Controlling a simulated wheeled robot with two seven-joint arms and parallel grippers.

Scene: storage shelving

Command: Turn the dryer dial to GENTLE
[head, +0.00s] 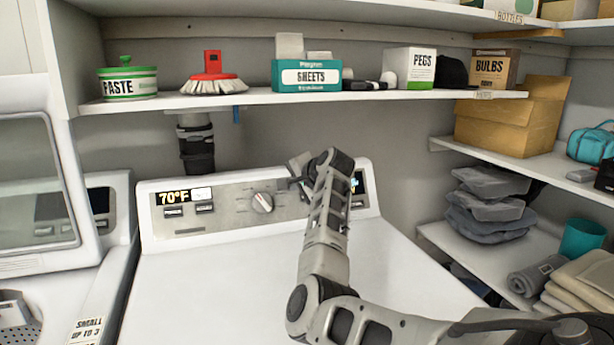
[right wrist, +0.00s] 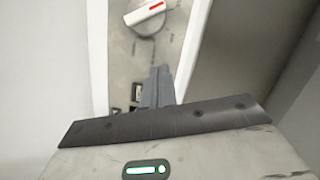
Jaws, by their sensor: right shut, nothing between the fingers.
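The white dryer (head: 330,265) has a grey control panel (head: 232,207) along its back. The round dial (head: 262,202) sits in the middle of the panel, with small unreadable labels around it. In the right wrist view the dial (right wrist: 147,14) is at the top edge, partly cut off, with a red mark on its white grip bar. My right gripper (head: 294,182) is just right of the dial in the head view, apart from it. Its fingers (right wrist: 157,88) are shut and empty. My right arm hides the panel's right part. My left gripper is not in view.
A shelf (head: 255,98) above the dryer holds a paste tub (head: 129,83), a red brush (head: 213,78), a sheets box (head: 307,75) and other boxes. Shelves on the right hold folded cloths (head: 492,200). Another white appliance (head: 45,170) stands at left. The dryer top is clear.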

